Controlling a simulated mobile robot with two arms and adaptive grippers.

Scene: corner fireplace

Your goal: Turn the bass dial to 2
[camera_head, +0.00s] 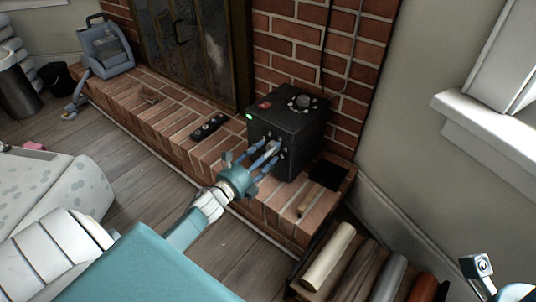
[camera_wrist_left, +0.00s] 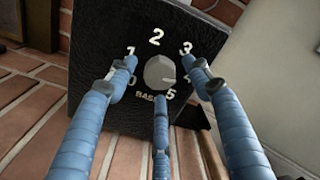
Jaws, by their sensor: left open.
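The bass dial (camera_wrist_left: 158,72) is a round grey knob on the face of a black speaker box (camera_head: 288,135). White numerals ring it in the left wrist view: 2 at the top, 1 and 0 to the left, 3 and 5 to the right. The label below is partly covered. I cannot tell which numeral the knob points at. My left gripper (camera_head: 266,154) is open in front of the box face. Its three blue fingers (camera_wrist_left: 160,82) spread around the knob, two above at the sides and one below. Contact is unclear.
The box stands on a brick hearth (camera_head: 165,105) against a brick wall. A dark remote-like object (camera_head: 208,127) lies left of it and a black pad (camera_head: 329,175) right. A crate of rolls (camera_head: 335,255) stands below. More knobs (camera_head: 300,101) sit on the box's top.

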